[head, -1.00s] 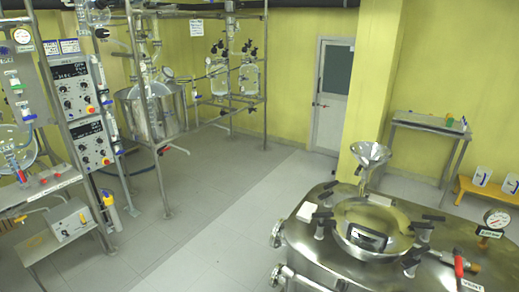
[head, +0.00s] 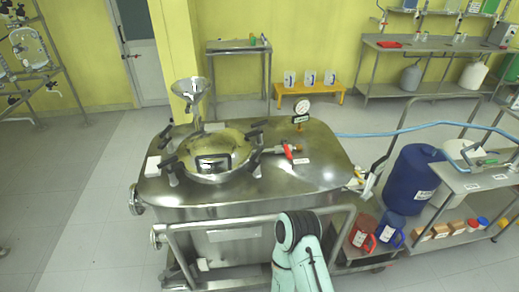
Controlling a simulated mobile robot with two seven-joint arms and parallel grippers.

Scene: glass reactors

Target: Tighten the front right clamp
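A steel reactor vessel (head: 310,178) stands in the middle of the head view, with a round domed lid (head: 228,146) on its top. Several clamps with black handles sit around the lid's rim. The front right clamp (head: 257,165) is at the lid's right side, nearest me; I cannot tell how tight it is. The front left clamp (head: 172,170) is across from it. A pale teal link of one of my arms rises in front of the vessel at the bottom. Neither gripper shows in this view.
A steel rail (head: 190,225) runs along the vessel's front. A funnel (head: 191,90), a gauge (head: 302,107) and a red-handled valve (head: 288,151) stand on the vessel's top. A blue drum (head: 408,180) and a shelf cart (head: 480,185) are at right. The floor at left is clear.

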